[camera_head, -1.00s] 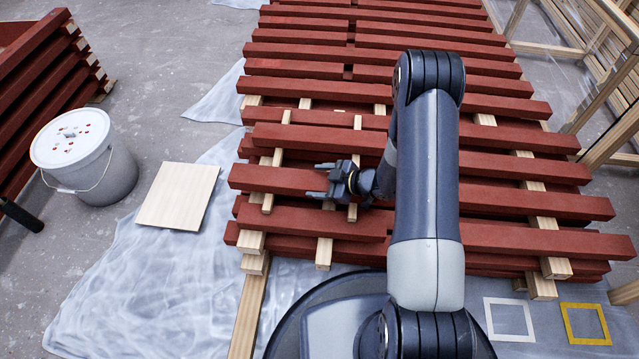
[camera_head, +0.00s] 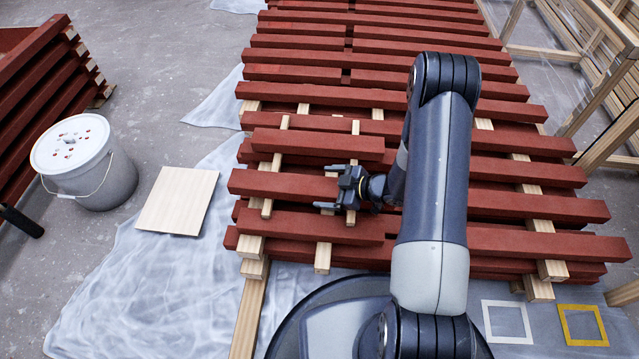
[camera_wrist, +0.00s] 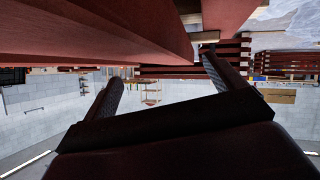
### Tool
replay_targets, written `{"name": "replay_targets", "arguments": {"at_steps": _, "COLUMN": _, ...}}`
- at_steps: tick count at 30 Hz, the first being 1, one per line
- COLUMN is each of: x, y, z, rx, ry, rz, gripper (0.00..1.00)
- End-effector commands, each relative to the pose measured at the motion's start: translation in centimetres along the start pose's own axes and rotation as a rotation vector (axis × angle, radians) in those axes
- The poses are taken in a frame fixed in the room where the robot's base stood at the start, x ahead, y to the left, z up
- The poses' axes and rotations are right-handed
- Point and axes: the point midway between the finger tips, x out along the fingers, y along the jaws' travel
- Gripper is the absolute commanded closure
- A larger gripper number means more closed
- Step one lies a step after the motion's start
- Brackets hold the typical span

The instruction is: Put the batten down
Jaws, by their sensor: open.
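Red-painted battens lie in rows on a wide stack with pale wood strips between layers. One batten (camera_head: 270,183) lies level across the strips, its left part in plain view; my gripper and arm hide part of it. My gripper (camera_head: 328,187) is open at this batten, fingers pointing left, with nothing visibly held. In the wrist view my gripper (camera_wrist: 160,80) shows two spread fingers with an empty gap. A red batten (camera_wrist: 100,30) runs close above the fingers there. I cannot tell whether they touch it.
A short batten (camera_head: 318,144) lies behind my gripper and another (camera_head: 310,223) in front. A white lidded bucket (camera_head: 90,165) and a pale board (camera_head: 178,199) are at the left. A wooden frame (camera_head: 605,135) stands at the right. Grey floor at the left is open.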

Motion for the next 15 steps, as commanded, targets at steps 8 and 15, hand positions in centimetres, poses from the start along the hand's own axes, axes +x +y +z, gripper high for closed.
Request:
{"name": "replay_targets", "arguments": {"at_steps": 8, "x": -6.0, "y": 0.2, "z": -0.3, "rx": 0.003, "ry": -0.001, "rz": 0.004, "gripper": 0.1}}
{"name": "replay_targets", "arguments": {"at_steps": 15, "x": -8.3, "y": 0.1, "z": -0.1, "rx": 0.001, "ry": 0.001, "rz": 0.002, "gripper": 0.1}}
